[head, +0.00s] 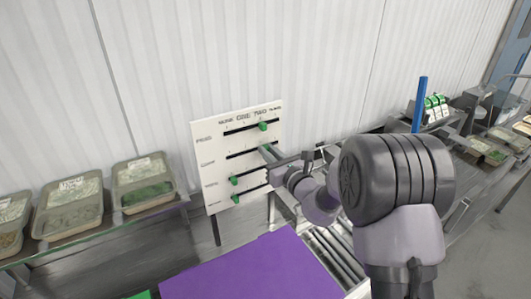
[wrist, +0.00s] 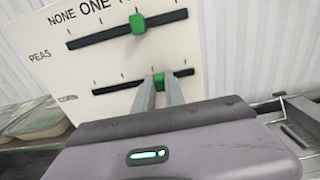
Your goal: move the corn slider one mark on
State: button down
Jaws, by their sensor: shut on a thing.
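A white slider board (head: 205,147) stands against the wall, with dark slots under column labels that include NONE, ONE and TWO. The corn slot (wrist: 112,89) is the second row down. My gripper (wrist: 160,77) is shut on this knob, toward the right part of the slot. In the head view my gripper (head: 267,150) reaches the board from the right. The exact mark under the knob is hard to tell.
The peas knob (wrist: 138,24) sits in the slot above. Two lower green knobs, (head: 234,180) and (head: 236,198), are near the left ends of their slots. Food trays (head: 70,205) stand on the left shelf. A purple surface (head: 255,270) lies in front, beside a roller conveyor (head: 335,255).

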aim_at(276, 142)
jog(key=d, duration=0.1)
jog(key=w+d, duration=0.2)
jog(key=shift+w+d, duration=0.25)
jog(key=shift+d, duration=0.15)
jog(key=shift+a, duration=0.15)
jog(key=c, duration=1.8)
grip_release()
jog(key=o, duration=0.4)
jog(key=shift+d, duration=0.25)
jog(key=b+v, duration=0.1)
jog(key=v, duration=1.6)
jog(key=shift+b, duration=0.4)
